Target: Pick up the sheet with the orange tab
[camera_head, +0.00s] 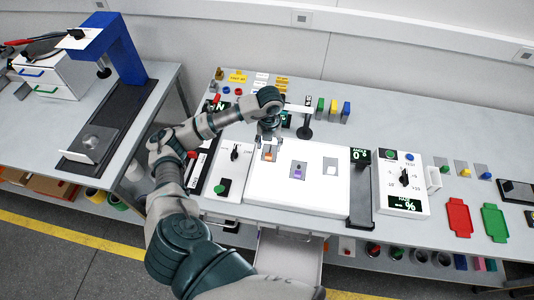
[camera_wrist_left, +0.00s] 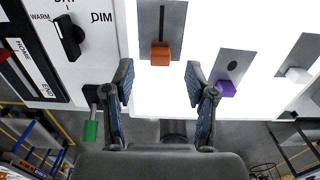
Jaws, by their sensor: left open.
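The sheet with the orange tab is a small grey sheet (camera_wrist_left: 174,18) with a dark slit, lying on the lit white panel (camera_head: 262,190). Its orange tab (camera_wrist_left: 160,54) points towards my left gripper in the left wrist view; in the head view the tab (camera_head: 269,157) shows just below the gripper. My left gripper (camera_wrist_left: 160,82) is open and empty. Its fingertips are on either side of the tab's line, apart from it in the picture. A grey sheet with a purple tab (camera_head: 298,173) and one with a white tab (camera_head: 331,171) lie to the right. My right gripper is not in view.
Another dial box (camera_head: 404,180) stands right. Red (camera_head: 458,217) and green (camera_head: 494,222) trays lie farther right. A blue stand (camera_head: 110,45) is on the left bench.

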